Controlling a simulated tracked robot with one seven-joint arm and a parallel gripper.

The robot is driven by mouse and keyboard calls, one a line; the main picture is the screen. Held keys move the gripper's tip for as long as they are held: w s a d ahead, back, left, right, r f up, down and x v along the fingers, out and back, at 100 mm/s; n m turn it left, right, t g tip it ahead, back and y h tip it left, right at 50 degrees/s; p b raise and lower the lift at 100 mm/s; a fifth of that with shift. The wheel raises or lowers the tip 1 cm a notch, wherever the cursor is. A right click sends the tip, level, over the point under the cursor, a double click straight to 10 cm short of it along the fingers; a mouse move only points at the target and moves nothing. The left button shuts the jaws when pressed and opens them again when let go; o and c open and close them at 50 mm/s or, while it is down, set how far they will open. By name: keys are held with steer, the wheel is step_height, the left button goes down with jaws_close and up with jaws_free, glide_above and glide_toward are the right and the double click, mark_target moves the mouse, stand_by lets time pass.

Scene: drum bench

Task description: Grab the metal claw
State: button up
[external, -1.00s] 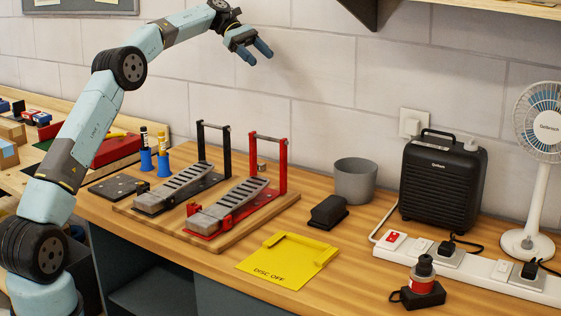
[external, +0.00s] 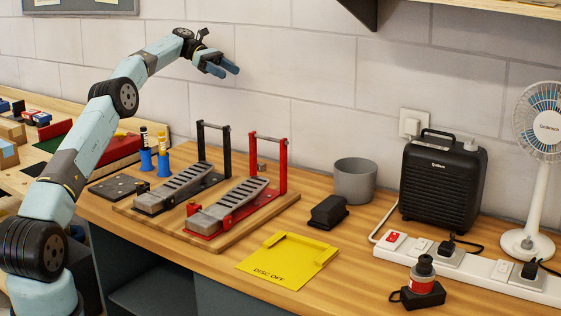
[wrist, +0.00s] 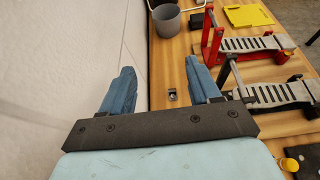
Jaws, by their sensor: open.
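A small grey metal piece (external: 262,167), likely the metal claw, stands on the wooden bench behind the red pedal frame in the external view. In the wrist view the small metal piece (wrist: 172,95) lies on the wood between my fingers' lines, nearer the right finger; its exact shape is too small to tell. My gripper (external: 230,72) is open and empty, high above the bench near the wall. It also shows in the wrist view (wrist: 159,68), its two blue fingers spread wide.
A red pedal frame (external: 283,165) and a black pedal frame (external: 227,155) stand upright beside the metal piece. A grey cup (external: 355,182) is to the right. Blue holders with markers (external: 163,163) stand left. The wall (wrist: 50,70) is close on the left in the wrist view.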

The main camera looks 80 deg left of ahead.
glide_toward(259, 166)
steer(key=shift+w+f, duration=0.15)
steer(key=shift+w, duration=1.1)
steer(key=shift+x, duration=3.3)
steer(key=shift+s+f, duration=0.1)
steer(key=shift+c, duration=0.3)
steer(key=c, duration=1.1)
